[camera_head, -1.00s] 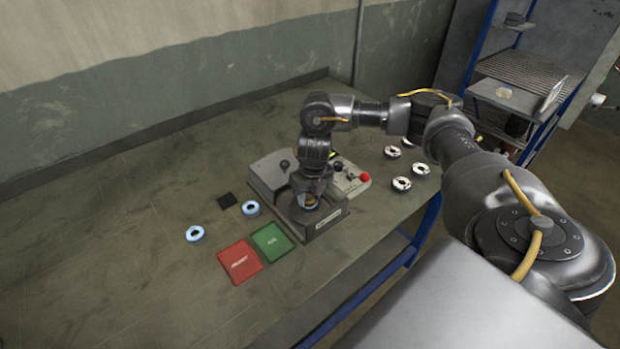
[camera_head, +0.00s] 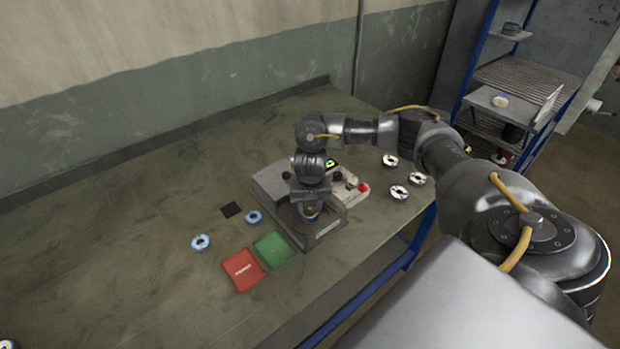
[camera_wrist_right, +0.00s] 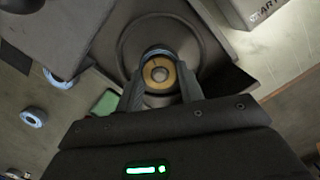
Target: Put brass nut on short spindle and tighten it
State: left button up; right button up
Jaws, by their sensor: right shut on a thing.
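The brass nut (camera_wrist_right: 159,73) shows in the right wrist view as a gold ring between the fingers of my right gripper (camera_wrist_right: 160,88), which is shut on it. It sits over the middle of a round dark dish on the grey machine (camera_head: 325,225). A grey round end shows in the nut's hole; I cannot tell how far the nut is on the short spindle. In the head view my right gripper (camera_head: 311,208) points down at the machine's front part, and its wrist hides most of that spot. My left gripper is not in view.
Blue-rimmed discs (camera_head: 201,242) (camera_head: 253,217), a black square (camera_head: 231,209), a red pad (camera_head: 242,269) and a green pad (camera_head: 272,249) lie left of the machine. Several white discs (camera_head: 399,192) lie to its right, near a red button (camera_head: 363,187). The table's left is mostly clear.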

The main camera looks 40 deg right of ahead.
jog(key=shift+r+m+p, duration=0.15)
jog(key=shift+m+p, duration=0.95)
jog(key=shift+f+m+p, duration=0.2)
jog(key=shift+m+p, duration=0.15)
jog(key=shift+m, duration=0.15)
jog(key=o, duration=1.1)
notch_tip(320, 180, up, 6)
jog(key=p, duration=0.5)
jog(key=shift+f, duration=0.25)
jog(key=shift+r, duration=0.75)
